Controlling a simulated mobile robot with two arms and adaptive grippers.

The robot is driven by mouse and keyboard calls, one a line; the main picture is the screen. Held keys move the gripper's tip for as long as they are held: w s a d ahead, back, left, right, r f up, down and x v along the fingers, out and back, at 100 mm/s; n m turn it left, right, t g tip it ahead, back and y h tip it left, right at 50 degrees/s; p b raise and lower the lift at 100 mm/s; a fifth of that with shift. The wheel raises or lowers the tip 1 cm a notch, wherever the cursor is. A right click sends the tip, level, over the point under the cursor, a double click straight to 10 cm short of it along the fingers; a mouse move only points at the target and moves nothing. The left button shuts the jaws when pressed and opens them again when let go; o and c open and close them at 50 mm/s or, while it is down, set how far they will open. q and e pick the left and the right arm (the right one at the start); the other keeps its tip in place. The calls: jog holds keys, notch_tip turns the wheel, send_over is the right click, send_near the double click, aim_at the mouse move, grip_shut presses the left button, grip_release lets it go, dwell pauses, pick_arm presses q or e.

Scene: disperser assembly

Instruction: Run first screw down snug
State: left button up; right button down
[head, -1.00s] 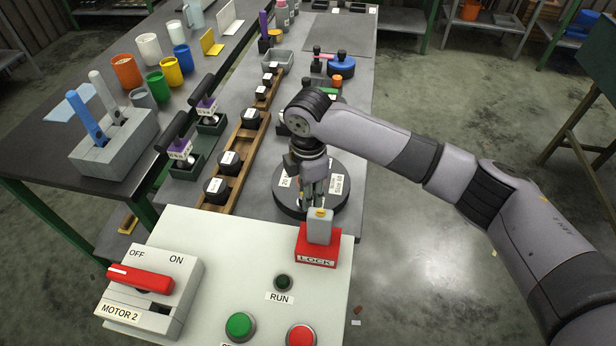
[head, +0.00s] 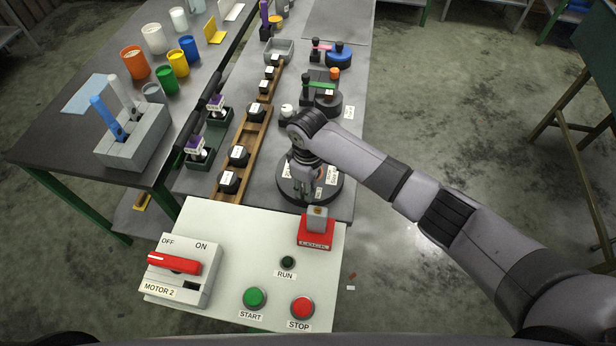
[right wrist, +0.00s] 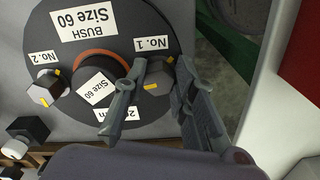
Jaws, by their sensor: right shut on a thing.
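The dark round disc (head: 326,194) sits on the grey table, just behind the control panel. In the right wrist view the disc (right wrist: 197,38) carries labels "BUSH Size 60", "No. 1" and "No. 2". A hex screw head (right wrist: 157,83) with a yellow mark stands by "No. 1". A second screw head (right wrist: 45,90), light with a yellow mark, stands by "No. 2". My right gripper (head: 304,194) points down over the disc. Its fingers (right wrist: 157,92) are shut on the No. 1 screw head, one on each side. An orange-rimmed dark bush (right wrist: 95,75) sits between the screws. My left gripper is out of view.
A white panel (head: 235,232) with a red LOCK block (head: 316,232), a red motor switch (head: 174,263) and buttons stands in front of the disc. A wooden rack (head: 247,150) of dark knobs runs left of it. Cups and a grey holder (head: 140,140) stand farther left.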

jog(key=shift+s+a+m+p, duration=0.1)
jog(key=shift+m+p, duration=1.4)
jog(key=shift+m, duration=0.5)
jog(key=c, duration=1.3)
grip_release()
notch_tip(320, 180, up, 12)
jog(key=shift+r, duration=0.1)
